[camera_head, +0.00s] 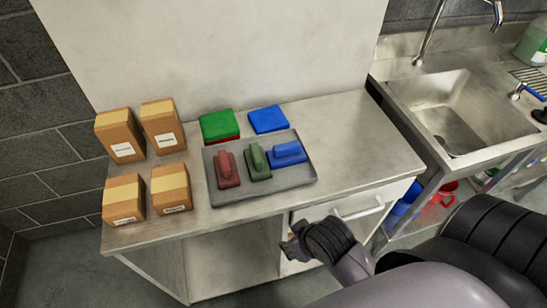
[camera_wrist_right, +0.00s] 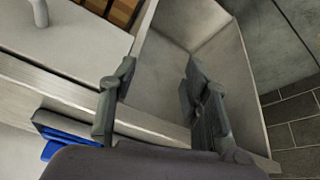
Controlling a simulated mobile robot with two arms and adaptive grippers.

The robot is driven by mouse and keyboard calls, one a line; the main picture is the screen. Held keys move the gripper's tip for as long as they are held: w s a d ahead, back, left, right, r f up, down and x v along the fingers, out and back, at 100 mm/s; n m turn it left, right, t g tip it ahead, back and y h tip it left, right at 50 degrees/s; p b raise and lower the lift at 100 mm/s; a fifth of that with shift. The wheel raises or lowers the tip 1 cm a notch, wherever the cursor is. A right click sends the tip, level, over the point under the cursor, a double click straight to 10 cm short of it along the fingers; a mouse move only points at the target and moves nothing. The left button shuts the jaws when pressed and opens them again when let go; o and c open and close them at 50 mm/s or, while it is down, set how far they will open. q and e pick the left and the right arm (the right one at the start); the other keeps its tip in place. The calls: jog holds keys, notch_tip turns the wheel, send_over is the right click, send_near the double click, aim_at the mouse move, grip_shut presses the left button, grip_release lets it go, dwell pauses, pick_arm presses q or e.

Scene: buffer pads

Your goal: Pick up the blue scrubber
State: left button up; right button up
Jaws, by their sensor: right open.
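The blue scrubber (camera_head: 287,153) lies at the right end of a grey tray (camera_head: 285,180) on the steel counter in the head view. A green scrubber (camera_head: 259,163) and a red scrubber (camera_head: 228,170) lie to its left on the same tray. My right gripper (camera_head: 291,240) is in front of the counter, below and apart from the tray, and holds nothing. In the right wrist view its two fingers (camera_wrist_right: 160,78) are spread with nothing between them. The scrubbers cannot be made out in that view. My left gripper is not in view.
Green pads (camera_head: 219,125) and a blue pad (camera_head: 268,119) lie behind the tray. Several cardboard boxes (camera_head: 122,136) stand at the counter's left. A drawer handle (camera_head: 358,211) sticks out of the counter front near my right arm. A sink (camera_head: 455,112) is at right.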

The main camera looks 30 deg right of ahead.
jog(key=w+a+r+t, duration=0.3)
jog(key=w+r+t, duration=1)
jog(key=w+r, duration=0.95)
jog(key=w+a+r+n+t+y, duration=0.25)
jog(key=a+r+n+y, duration=0.35)
jog(key=r+y, duration=0.4)
jog(key=s+a+r+n+g+y, duration=0.3)
jog(key=a+r+n+g+y, duration=0.25)
jog(key=a+n+y, duration=0.25)
jog(key=g+h, duration=1.5)
jog(key=h, duration=0.3)
send_over(287, 145)
notch_tip(287, 145, down, 18)
notch_tip(287, 145, down, 7)
jog(key=shift+r+p, duration=0.15)
jog(key=shift+p, duration=0.25)
notch_tip(287, 145, down, 5)
jog(key=shift+r+p, duration=0.15)
jog(key=shift+p, duration=0.85)
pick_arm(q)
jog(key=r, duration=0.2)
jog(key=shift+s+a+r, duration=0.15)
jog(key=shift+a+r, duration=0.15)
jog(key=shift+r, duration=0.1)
pick_arm(e)
jog(key=shift+f, duration=0.45)
